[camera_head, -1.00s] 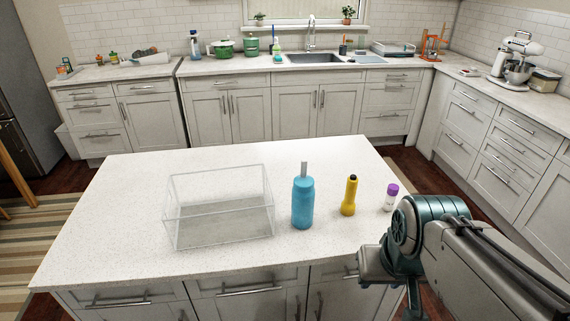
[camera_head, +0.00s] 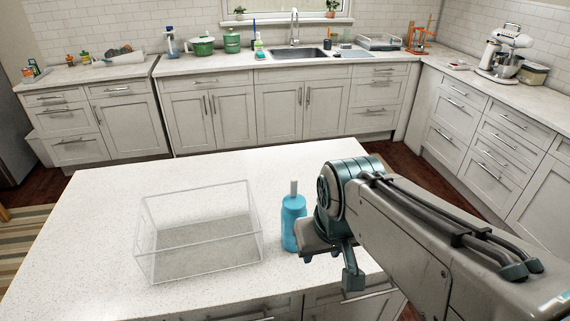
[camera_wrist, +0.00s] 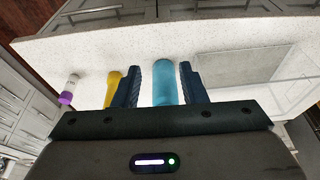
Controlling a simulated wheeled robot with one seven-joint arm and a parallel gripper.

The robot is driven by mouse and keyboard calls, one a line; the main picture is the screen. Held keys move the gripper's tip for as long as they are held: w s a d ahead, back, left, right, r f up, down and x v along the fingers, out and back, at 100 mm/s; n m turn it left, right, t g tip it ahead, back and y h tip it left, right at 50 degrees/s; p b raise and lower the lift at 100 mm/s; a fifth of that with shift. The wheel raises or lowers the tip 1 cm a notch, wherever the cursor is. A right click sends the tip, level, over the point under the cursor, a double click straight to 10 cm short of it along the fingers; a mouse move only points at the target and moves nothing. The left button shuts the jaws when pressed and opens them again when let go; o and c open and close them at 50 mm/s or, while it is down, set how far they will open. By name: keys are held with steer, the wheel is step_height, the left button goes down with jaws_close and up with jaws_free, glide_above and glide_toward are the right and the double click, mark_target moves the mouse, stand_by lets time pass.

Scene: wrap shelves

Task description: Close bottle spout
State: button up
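The blue bottle (camera_head: 290,228) stands upright on the island, with its pale grey spout (camera_head: 294,188) pointing straight up. My gripper (camera_head: 321,256) is just to its right in the head view, partly hidden by my own arm. In the wrist view the bottle (camera_wrist: 165,78) appears between the two dark fingers of my gripper (camera_wrist: 160,65), which are spread apart. A gap shows on the left side of the bottle; whether the right finger touches it, I cannot tell. The spout is not visible in the wrist view.
A clear open box (camera_head: 160,265) stands left of the bottle on the island (camera_head: 95,225). In the wrist view a yellow flashlight-like object (camera_wrist: 113,85) and a white purple-capped container (camera_wrist: 69,88) stand on the bottle's other side. The island's left part is clear.

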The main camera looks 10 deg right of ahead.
mark_target(294, 179)
steer(key=w+r+g+b, duration=0.1)
steer(key=w+r+g, duration=0.1)
steer(key=w+r, duration=0.6)
steer(key=w+r+g+b, duration=0.15)
steer(key=w+r, duration=0.35)
steer(key=w, duration=0.8)
steer(key=shift+m, duration=0.3)
step_height(294, 179, down, 14)
steer(key=shift+s+r, duration=0.1)
steer(key=shift+c, duration=0.4)
jaws_close()
